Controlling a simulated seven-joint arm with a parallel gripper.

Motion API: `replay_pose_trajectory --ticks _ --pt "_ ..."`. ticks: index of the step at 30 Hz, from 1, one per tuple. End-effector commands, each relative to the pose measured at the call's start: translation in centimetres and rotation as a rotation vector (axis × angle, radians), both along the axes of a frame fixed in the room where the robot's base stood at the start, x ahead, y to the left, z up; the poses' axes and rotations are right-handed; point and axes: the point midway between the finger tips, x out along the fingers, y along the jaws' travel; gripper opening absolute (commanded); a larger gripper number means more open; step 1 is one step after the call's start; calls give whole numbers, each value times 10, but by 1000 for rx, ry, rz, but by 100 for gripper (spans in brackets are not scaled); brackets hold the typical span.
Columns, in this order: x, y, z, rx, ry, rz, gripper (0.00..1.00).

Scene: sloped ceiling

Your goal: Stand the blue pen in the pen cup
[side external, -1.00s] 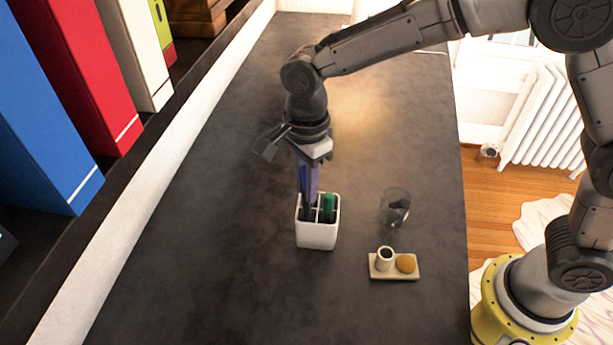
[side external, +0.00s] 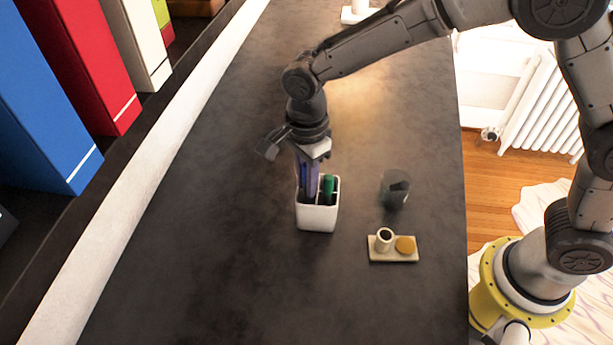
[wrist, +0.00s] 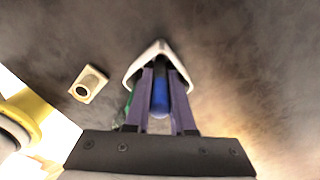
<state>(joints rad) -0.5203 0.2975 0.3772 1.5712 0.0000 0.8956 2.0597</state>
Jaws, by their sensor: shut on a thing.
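The white pen cup (side external: 318,217) stands upright on the dark desktop, with compartments and a green pen (side external: 328,187) in its right part. My gripper (side external: 309,194) points down over the left part of the cup, its fingertips at or inside the opening. In the wrist view, the blue pen (wrist: 159,92) is between my gripper's two purple-grey fingers, which are shut on it. The pen runs down toward the white cup (wrist: 161,46). Its lower end is hidden by the fingers and the cup, so I cannot tell how deep it reaches.
A dark, see-through glass (side external: 395,189) stands right of the cup. In front of it is a small beige tray (side external: 393,256) with a small cup and a yellow-brown round piece. Binders (side external: 88,62) line the shelf at left. The desk's front is clear.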

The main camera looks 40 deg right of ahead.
Motion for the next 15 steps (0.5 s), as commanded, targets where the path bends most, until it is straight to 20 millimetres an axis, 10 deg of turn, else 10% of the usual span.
replay_pose_trajectory --ticks 5,6,9,15 --pt "0 0 0 0 0 0 0" --pt "0 0 0 0 0 0 29" --pt "0 0 0 0 0 0 47" --pt "0 0 0 0 0 0 57"
